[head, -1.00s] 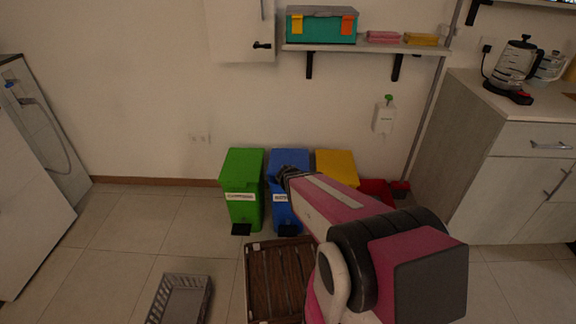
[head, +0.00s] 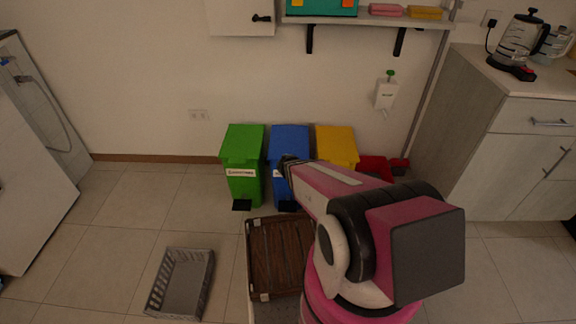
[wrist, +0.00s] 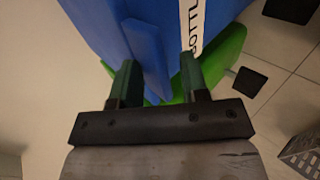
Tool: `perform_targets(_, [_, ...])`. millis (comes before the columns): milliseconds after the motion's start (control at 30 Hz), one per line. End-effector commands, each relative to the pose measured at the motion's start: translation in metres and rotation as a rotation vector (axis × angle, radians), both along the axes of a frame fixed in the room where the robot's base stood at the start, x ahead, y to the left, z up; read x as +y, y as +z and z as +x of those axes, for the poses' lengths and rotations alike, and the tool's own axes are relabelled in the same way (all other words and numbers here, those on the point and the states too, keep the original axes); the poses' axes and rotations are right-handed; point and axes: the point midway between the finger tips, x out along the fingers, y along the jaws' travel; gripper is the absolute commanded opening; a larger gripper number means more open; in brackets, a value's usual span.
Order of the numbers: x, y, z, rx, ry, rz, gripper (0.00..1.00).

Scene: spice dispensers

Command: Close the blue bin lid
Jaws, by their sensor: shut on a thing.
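The blue bin (head: 289,140) stands against the wall between a green and a yellow bin. Its lid looks down in the head view, but my arm covers part of the bin's front. My gripper (head: 284,166) is at the front of the blue bin, its fingers hard to make out there. In the wrist view my gripper (wrist: 158,68) has its two fingers on either side of a blue edge of the bin (wrist: 120,30), shut on it. I cannot tell clearly whether that edge belongs to the lid or the body. A white label shows beside the right finger.
The green bin (head: 242,150) and yellow bin (head: 337,143) flank the blue one. A red bin (head: 375,168) is partly behind my arm. A brown crate (head: 272,221) and a grey basket (head: 158,296) are on the floor in front. Floor at the left is clear.

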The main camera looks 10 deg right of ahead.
Motion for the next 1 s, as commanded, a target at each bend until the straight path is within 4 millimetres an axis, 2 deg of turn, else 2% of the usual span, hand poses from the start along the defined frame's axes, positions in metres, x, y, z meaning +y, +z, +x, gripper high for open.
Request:
perform_targets(33, [-0.0009, -0.0174, 0.0087, 0.017, -0.015, 0.0, 0.0])
perform_targets(67, [-0.0009, -0.0176, 0.0087, 0.017, -0.015, 0.0, 0.38])
perform_targets(100, [-0.0009, -0.0176, 0.0087, 0.017, -0.015, 0.0, 0.45])
perform_targets(1000, [-0.0015, -0.0165, 0.0095, 0.015, -0.017, 0.001, 0.42])
